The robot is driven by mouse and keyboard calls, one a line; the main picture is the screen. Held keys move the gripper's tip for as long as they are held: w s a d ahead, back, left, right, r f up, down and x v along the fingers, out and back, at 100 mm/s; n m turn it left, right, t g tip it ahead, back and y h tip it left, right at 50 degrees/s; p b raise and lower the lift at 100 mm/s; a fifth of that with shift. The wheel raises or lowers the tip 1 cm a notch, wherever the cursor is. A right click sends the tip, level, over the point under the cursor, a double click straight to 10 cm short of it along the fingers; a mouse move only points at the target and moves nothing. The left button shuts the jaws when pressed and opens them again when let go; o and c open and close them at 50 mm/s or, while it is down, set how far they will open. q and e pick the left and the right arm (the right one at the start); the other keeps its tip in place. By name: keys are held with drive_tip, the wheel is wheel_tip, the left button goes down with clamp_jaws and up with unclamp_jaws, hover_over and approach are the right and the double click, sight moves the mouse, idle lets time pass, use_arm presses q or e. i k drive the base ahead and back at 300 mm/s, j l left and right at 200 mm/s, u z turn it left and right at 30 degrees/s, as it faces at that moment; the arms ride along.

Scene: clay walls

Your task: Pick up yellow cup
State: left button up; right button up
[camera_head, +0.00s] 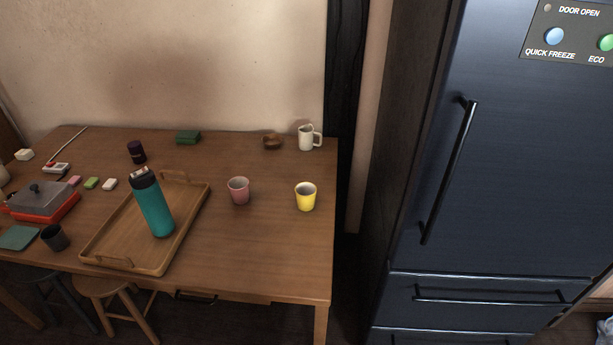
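The yellow cup (305,198) stands upright on the wooden table (270,240), near its right edge. It has a pale inside, and no handle shows. Nothing touches it. A pink cup (238,191) stands a little to its left. Neither of my grippers is in the camera_head view.
A wooden tray (112,232) holds a tall teal bottle (154,205). A white mug (307,138) and a brown bowl (271,142) stand at the back right. A dark blue fridge (510,170) is right of the table. Stools (105,287) are at the front left.

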sight(305, 192)
drive_tip(key=j+u, duration=0.15)
drive_tip(key=j, duration=0.55)
drive_tip(key=i+j+u, duration=0.15)
drive_tip(key=j, duration=0.55)
